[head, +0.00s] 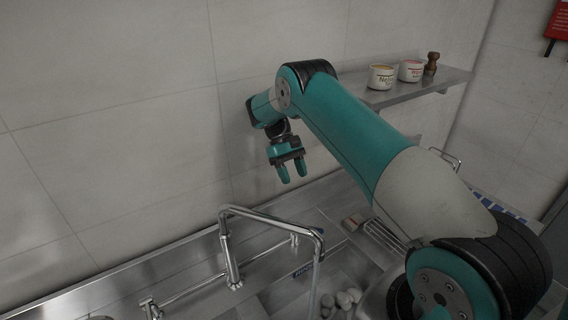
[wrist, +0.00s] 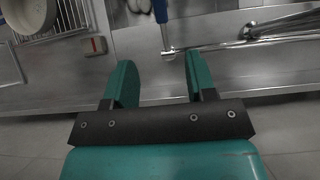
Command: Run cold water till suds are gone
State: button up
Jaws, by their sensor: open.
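The chrome tap (head: 232,255) stands at the back of the sink, its spout arching right and forward. A blue lever (head: 304,270) sits at the right end of its crossbar; the wrist view shows this lever (wrist: 161,12) at the top centre, joined to a chrome valve. I cannot tell whether water runs from the spout, and no suds can be made out. My gripper (head: 292,178) is open and empty, pointing down near the wall, above and behind the right valve. In the wrist view its fingers (wrist: 158,75) are apart, with the valve beyond them.
Pale rounded objects (head: 345,298) lie below the spout. A wall shelf (head: 415,90) holds two labelled tubs and a brown mill. The tiled wall is close behind my gripper.

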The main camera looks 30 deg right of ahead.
jog(key=shift+w+d+r, duration=0.15)
jog(key=shift+w+r, duration=0.05)
jog(key=shift+r, duration=0.25)
dwell(3.0)
jog(key=shift+d, duration=0.1)
grip_shut()
jog(key=s+r+t+b, duration=0.2)
jog(key=s+t+b, duration=0.55)
jog(key=b, duration=0.55)
jog(key=f+p, duration=0.1)
jog(key=f, duration=0.2)
jog(key=f+p, duration=0.1)
jog(key=f, duration=0.2)
jog(key=f+p, duration=0.1)
jog(key=f, duration=0.2)
jog(key=shift+s+f, duration=0.25)
jog(key=shift+f, duration=0.05)
jog(key=shift+s+f+p, duration=0.5)
jog(key=shift+s+f, duration=0.1)
jog(key=shift+f, duration=0.35)
jog(key=shift+s+f+p, duration=0.5)
jog(key=shift+s+f, duration=0.05)
jog(key=shift+f, duration=0.35)
